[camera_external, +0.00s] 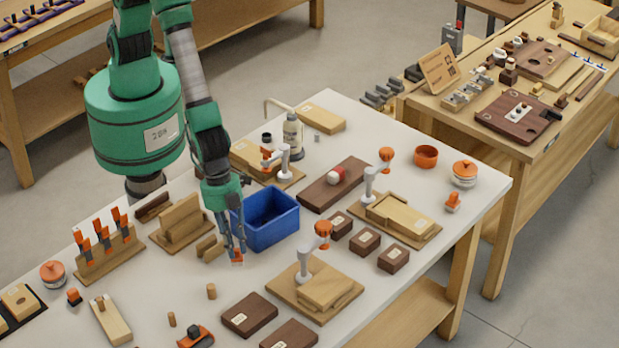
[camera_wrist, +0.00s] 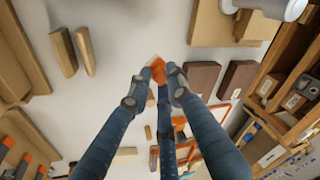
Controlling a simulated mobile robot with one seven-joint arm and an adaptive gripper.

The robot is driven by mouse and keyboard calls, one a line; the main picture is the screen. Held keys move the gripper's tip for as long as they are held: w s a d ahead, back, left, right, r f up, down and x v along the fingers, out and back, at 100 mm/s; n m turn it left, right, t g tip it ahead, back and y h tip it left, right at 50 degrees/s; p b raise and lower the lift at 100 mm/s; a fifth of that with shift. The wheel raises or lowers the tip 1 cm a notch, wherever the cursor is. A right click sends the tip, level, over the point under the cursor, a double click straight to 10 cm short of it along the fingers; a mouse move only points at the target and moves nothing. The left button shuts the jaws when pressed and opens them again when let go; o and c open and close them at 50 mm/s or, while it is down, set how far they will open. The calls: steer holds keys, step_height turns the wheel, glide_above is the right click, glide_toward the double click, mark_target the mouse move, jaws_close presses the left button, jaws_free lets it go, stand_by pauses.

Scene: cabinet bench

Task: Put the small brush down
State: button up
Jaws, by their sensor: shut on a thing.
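The small brush (camera_external: 237,258) shows as a little orange and pale piece at my fingertips, low over the white bench top in front of the blue bin. My gripper (camera_external: 235,247) points down and is shut on it. In the wrist view the brush is an orange patch (camera_wrist: 158,70) between the fingertips of my gripper (camera_wrist: 160,77); the fingers hide much of it. I cannot tell whether the brush touches the bench top.
The blue bin (camera_external: 268,222) stands just right of my gripper. Wooden blocks (camera_external: 209,248) lie to its left. A wooden board with a clamp (camera_external: 315,290) and dark blocks (camera_external: 249,315) are at the front. Bare white bench top lies between them.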

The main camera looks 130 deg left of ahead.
mark_target(235, 260)
steer(key=shift+f, duration=0.8)
steer(key=shift+f+b, duration=0.4)
steer(key=shift+f, duration=1.5)
steer(key=shift+f, duration=0.1)
steer(key=o, duration=0.9)
steer(key=shift+r, duration=0.2)
steer(key=shift+p+v, duration=0.85)
steer(key=shift+v, duration=5.1)
steer(key=shift+w, duration=0.1)
